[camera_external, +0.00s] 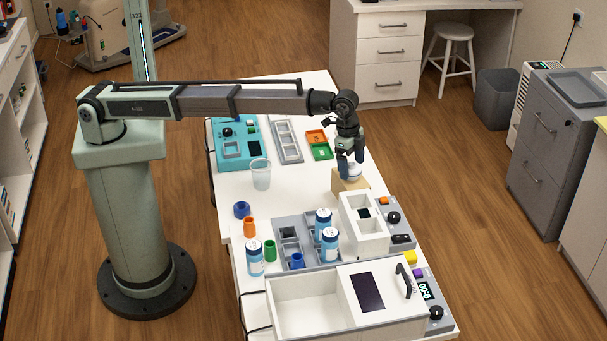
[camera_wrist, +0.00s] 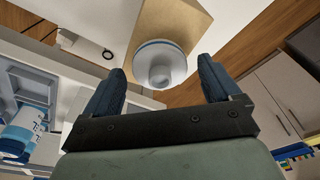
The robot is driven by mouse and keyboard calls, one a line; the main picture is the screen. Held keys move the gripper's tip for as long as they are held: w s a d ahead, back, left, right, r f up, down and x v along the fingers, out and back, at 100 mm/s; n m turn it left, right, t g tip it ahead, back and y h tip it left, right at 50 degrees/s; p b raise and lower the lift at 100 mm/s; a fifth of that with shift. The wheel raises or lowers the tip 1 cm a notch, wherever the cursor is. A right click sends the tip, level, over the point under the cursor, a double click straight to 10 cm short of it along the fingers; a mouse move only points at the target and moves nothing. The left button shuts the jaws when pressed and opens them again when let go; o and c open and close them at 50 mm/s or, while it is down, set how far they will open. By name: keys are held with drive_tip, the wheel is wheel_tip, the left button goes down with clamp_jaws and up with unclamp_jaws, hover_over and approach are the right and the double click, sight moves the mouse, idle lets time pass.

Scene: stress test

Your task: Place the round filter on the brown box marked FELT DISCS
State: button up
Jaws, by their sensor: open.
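The round filter (camera_external: 351,174) is a small white disc-shaped piece with a raised knob. In the wrist view the filter (camera_wrist: 160,65) shows a blue-grey ring around its rim. It appears to sit on the top of the brown box (camera_external: 348,187), near one edge; its contact with the top is hard to see. The box (camera_wrist: 192,22) shows behind it in the wrist view, and I can read no marking on it. My gripper (camera_external: 351,162) is open just above the box. Its two dark blue fingers stand on either side of the filter, with gaps visible in the wrist view.
A white two-well device (camera_external: 362,228) stands close in front of the box. A clear cup (camera_external: 260,174) and green and orange trays (camera_external: 319,146) lie to the left. A grey rack (camera_external: 283,236) with blue-labelled jars is nearer. Bare white tabletop lies between cup and box.

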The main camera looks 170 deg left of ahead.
wheel_tip(320, 180, up, 11)
drive_tip(key=s+d, duration=0.1)
drive_tip(key=shift+f, duration=0.2)
drive_tip(key=shift+d, duration=0.1)
idle(0.4)
